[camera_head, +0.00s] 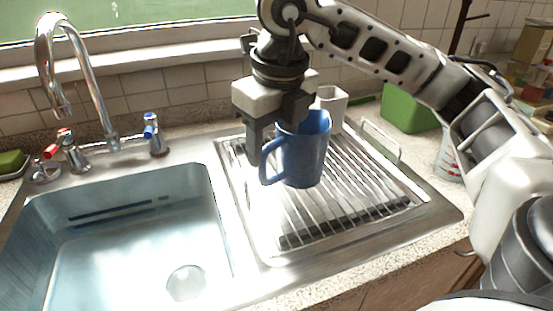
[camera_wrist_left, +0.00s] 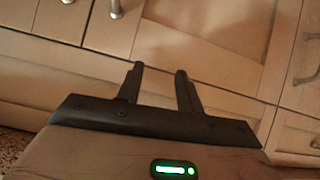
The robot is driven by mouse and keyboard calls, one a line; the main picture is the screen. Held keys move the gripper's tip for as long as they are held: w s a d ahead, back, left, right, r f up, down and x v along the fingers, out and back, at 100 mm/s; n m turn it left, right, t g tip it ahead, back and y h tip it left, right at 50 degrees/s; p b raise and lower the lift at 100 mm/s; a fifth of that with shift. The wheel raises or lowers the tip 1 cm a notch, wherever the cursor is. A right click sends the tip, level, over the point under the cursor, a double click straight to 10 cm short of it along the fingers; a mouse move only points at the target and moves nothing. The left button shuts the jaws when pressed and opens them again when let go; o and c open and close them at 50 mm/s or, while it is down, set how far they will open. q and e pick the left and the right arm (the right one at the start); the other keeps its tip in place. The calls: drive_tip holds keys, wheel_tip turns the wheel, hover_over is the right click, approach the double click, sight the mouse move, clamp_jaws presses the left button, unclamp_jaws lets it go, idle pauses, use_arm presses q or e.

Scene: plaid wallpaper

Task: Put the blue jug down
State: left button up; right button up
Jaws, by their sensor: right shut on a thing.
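The blue jug (camera_head: 306,150) is upright in the head view, with its handle towards the left. My right gripper (camera_head: 278,135) is shut on the jug at its upper left side, pointing down. The jug is over the wire dish rack (camera_head: 350,190) beside the sink; I cannot tell whether its base touches the wires. My left gripper (camera_wrist_left: 158,88) shows only in the left wrist view. Its two fingers are apart with nothing between them, in front of wooden cabinet fronts.
The sink basin (camera_head: 130,235) with a chrome tap (camera_head: 85,75) is on the left. A white cup (camera_head: 331,105) stands behind the jug. A green box (camera_head: 408,108) and a white-and-red cup (camera_head: 448,160) are to the right. The rack's front and right parts are bare.

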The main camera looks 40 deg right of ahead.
sight(276, 176)
drive_tip(key=f, duration=0.1)
drive_tip(key=d+f, duration=0.1)
drive_tip(key=f, duration=0.1)
drive_tip(key=shift+w, duration=0.1)
drive_tip(key=shift+a+f, duration=0.1)
drive_tip(key=shift+f, duration=0.4)
drive_tip(key=shift+f+b, duration=0.2)
drive_tip(key=shift+b, duration=0.15)
drive_tip(key=o, duration=1.5)
drive_tip(key=shift+o, duration=0.2)
drive_tip(key=shift+r, duration=0.2)
